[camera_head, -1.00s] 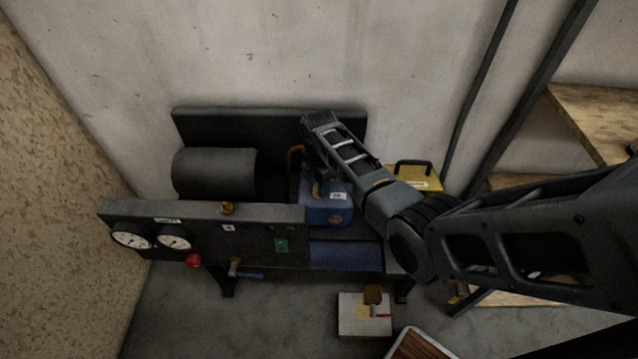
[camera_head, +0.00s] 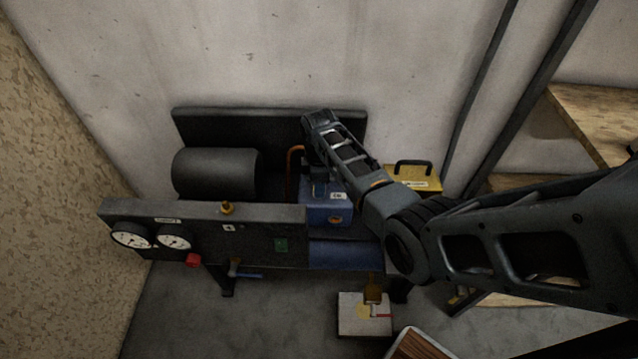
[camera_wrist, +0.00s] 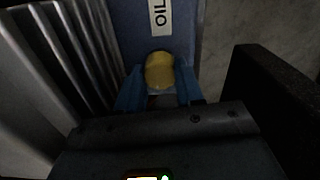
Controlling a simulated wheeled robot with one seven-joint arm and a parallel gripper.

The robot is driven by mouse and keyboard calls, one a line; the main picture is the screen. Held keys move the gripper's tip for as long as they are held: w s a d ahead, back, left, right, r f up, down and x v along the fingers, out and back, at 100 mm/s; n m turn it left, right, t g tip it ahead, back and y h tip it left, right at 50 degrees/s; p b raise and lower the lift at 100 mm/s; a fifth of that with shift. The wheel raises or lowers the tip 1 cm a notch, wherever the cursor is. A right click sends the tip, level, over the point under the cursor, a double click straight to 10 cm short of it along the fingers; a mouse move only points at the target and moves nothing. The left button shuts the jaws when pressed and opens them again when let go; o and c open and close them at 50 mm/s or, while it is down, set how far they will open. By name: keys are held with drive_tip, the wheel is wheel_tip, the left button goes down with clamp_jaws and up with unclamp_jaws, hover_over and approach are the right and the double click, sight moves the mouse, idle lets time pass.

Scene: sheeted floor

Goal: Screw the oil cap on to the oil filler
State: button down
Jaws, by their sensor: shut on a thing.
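The oil cap (camera_wrist: 159,72) is round and yellow. It sits between the blue fingers of my gripper (camera_wrist: 160,90), which is shut on it. Just beyond the cap, in the wrist view, is a blue face with a white label (camera_wrist: 159,14) reading "OIL". In the head view my gripper (camera_head: 319,188) points down over the blue machine housing (camera_head: 322,215). My arm hides part of the housing. The oil filler is hidden under the cap and fingers, so I cannot tell whether the cap touches it or is threaded on.
A dark tank (camera_head: 215,174) and a panel with gauges (camera_head: 173,237) stand left of the housing. A copper-coloured pipe (camera_head: 295,162) rises close to my gripper. A yellow case (camera_head: 413,178) is on the right. A pale box (camera_head: 364,325) stands on the floor in front.

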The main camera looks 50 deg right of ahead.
drive_tip(key=m, duration=1.3)
drive_tip(key=c, duration=0.6)
unclamp_jaws()
drive_tip(key=shift+c, duration=0.2)
drive_tip(key=shift+c, duration=0.7)
